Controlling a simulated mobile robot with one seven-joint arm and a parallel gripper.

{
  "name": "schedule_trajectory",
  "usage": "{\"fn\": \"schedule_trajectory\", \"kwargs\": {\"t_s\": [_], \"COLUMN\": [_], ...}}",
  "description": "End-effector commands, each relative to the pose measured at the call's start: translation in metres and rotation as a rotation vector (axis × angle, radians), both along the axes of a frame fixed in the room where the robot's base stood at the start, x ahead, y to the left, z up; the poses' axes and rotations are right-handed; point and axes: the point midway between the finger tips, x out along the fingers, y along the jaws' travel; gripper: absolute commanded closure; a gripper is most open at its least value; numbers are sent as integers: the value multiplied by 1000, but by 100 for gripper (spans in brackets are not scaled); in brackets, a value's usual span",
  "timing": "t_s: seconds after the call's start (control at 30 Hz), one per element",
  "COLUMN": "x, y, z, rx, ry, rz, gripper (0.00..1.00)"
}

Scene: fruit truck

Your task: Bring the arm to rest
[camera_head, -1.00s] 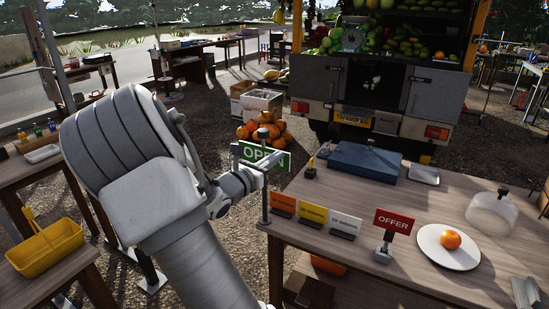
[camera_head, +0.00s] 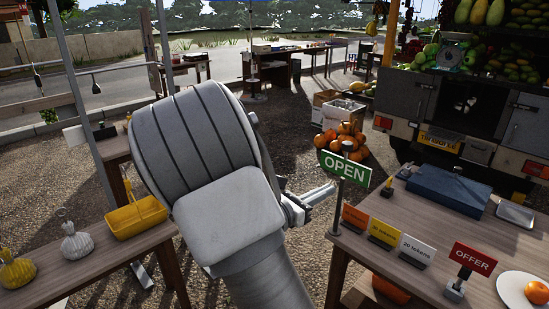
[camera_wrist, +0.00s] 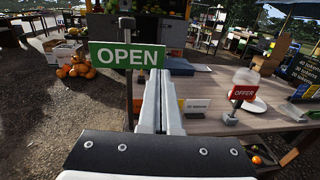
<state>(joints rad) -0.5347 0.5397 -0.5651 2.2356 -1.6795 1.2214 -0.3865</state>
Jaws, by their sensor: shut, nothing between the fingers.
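My arm (camera_head: 215,170) reaches forward through the middle of the head view. My gripper (camera_head: 332,188) is at its end, just left of the green OPEN sign (camera_head: 346,167) and its post. In the wrist view, my gripper (camera_wrist: 160,78) points forward with its two fingers together and nothing held. The OPEN sign (camera_wrist: 127,55) stands upright close to the fingertips there. I cannot tell whether they touch it. The base of the gripper is partly hidden by the arm in the head view.
A wooden table (camera_head: 400,285) at right bears price cards, a red OFFER sign (camera_head: 473,258), a blue box (camera_head: 448,190) and a plate (camera_head: 510,288) with an orange. A left table (camera_head: 90,265) holds a yellow basket (camera_head: 135,217). Gravel lies between. A fruit truck (camera_head: 470,110) stands behind.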

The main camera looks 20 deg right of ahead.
Motion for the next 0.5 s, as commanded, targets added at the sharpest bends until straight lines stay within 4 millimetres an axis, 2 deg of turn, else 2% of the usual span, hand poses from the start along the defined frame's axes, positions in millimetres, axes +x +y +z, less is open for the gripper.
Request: {"fn": "schedule_trajectory", "kwargs": {"t_s": [0.13,0.23,0.4,0.5], "x": [-2,-14,-58,-86], "y": [-1,-4,-9,-4], "z": [1,2,2,0], "rx": [10,68,297,460], "ry": [-7,-49,-216,-338], "rz": [-7,-48,-211,-322], "gripper": [100,100,100,100]}}
